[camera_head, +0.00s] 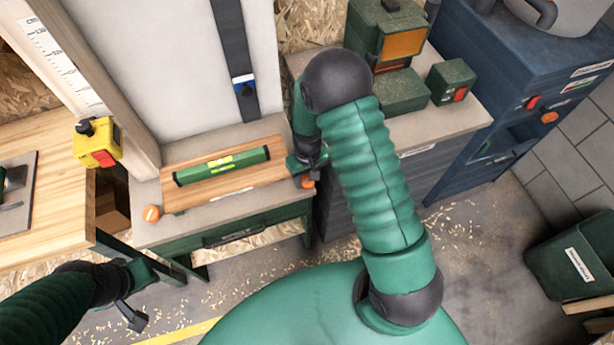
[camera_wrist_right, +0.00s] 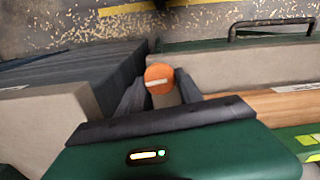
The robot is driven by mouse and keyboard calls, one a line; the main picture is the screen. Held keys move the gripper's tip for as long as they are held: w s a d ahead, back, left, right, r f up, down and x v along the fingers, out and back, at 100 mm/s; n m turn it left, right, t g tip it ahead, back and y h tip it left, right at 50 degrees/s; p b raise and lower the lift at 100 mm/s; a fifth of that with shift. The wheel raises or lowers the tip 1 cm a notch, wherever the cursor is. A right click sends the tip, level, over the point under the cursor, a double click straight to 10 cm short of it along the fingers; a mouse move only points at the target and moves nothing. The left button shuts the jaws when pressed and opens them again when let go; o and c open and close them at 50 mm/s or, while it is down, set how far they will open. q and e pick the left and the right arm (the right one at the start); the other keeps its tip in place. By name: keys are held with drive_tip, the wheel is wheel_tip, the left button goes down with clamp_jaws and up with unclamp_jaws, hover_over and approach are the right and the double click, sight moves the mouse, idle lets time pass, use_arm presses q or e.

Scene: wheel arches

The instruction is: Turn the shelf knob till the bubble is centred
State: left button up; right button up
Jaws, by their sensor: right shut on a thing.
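A green spirit level (camera_head: 245,161) with yellow-green vials lies on a wooden shelf board (camera_head: 274,173). The board looks slightly tilted in the head view; the bubble is too small to read. An orange knob (camera_wrist_right: 158,74) with a pale stripe sits at the board's right end, and it partly shows in the head view (camera_head: 308,183). My right gripper (camera_wrist_right: 160,82) is shut on this knob, a finger on each side. A second orange knob (camera_head: 152,213) sits at the left end. My left gripper (camera_head: 138,295) hangs apart at lower left; its finger gap is unclear.
A yellow device (camera_head: 98,143) with a red button is at the left by a wooden post. Green boxes (camera_head: 452,81) stand on the right cabinet top. A drawer handle (camera_head: 236,237) is below the shelf. The floor (camera_head: 480,240) with shavings is open at the right.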

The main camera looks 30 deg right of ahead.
sight(307, 181)
drive_tip(key=o, duration=1.4)
drive_tip(key=shift+c, duration=0.2)
wheel_tip(307, 181, up, 17)
drive_tip(key=shift+p, duration=0.4)
drive_tip(key=shift+f, duration=0.1)
drive_tip(key=s+a+n+t, duration=0.1)
drive_tip(key=s+a+t, duration=0.1)
drive_tip(key=s+a, duration=0.5)
drive_tip(key=shift+s+a+r+t, duration=0.25)
drive_tip(key=shift+s+r, duration=0.2)
drive_tip(key=shift+s, duration=0.95)
